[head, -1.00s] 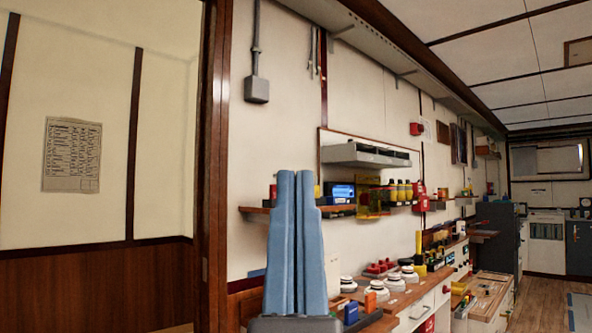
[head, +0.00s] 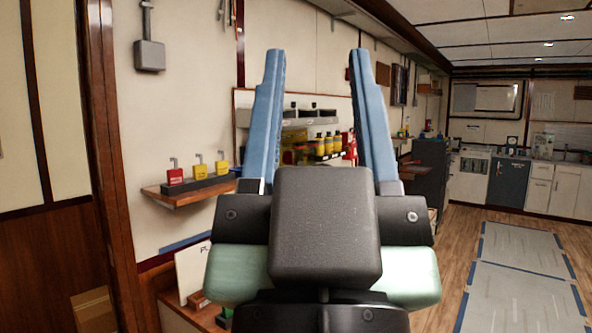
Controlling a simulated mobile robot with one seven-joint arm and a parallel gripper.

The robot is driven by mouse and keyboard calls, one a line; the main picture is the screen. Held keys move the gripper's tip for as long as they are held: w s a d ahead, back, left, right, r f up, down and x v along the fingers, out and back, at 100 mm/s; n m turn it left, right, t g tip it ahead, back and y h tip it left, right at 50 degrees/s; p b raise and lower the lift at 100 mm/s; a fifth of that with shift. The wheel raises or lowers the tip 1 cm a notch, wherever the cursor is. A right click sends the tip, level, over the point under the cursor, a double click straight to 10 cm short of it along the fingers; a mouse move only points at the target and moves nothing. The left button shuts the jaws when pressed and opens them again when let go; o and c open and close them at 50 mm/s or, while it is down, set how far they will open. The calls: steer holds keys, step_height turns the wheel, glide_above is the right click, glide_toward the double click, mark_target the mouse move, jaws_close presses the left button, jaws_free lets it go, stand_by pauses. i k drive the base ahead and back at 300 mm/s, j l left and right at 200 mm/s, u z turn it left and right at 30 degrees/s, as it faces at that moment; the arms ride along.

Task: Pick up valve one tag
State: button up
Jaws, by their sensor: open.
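My gripper (head: 311,58) fills the middle of the head view, its two blue fingers pointing up and spread wide apart. Nothing shows held between them. I cannot make out a valve one tag anywhere in this view. My gripper hides much of the bench and part of the wall behind it.
Left of my gripper, a wooden wall shelf (head: 172,199) carries a red padlock (head: 174,178) and two yellow padlocks (head: 200,173). A white board (head: 192,272) leans below. Yellow bottles (head: 326,144) stand behind the fingers. Open floor (head: 470,222) and grey mats (head: 525,250) lie right.

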mark_target(199, 171)
steer(key=i+l+z, duration=0.1)
steer(key=i+l, duration=0.4)
steer(key=i+l+z, duration=0.1)
steer(key=i+l, duration=0.35)
steer(key=i, duration=0.2)
steer(key=i+j+u, duration=0.15)
steer(key=u, duration=0.25)
steer(key=i+u, duration=0.3)
steer(key=u, duration=0.15)
steer(key=i+u, duration=0.25)
steer(key=u, duration=0.15)
steer(key=i+u, duration=0.25)
steer(key=u, duration=0.2)
steer(key=i+l+u, duration=0.15)
steer(key=i, duration=0.15)
steer(key=i+u, duration=0.2)
steer(key=i+l, duration=0.05)
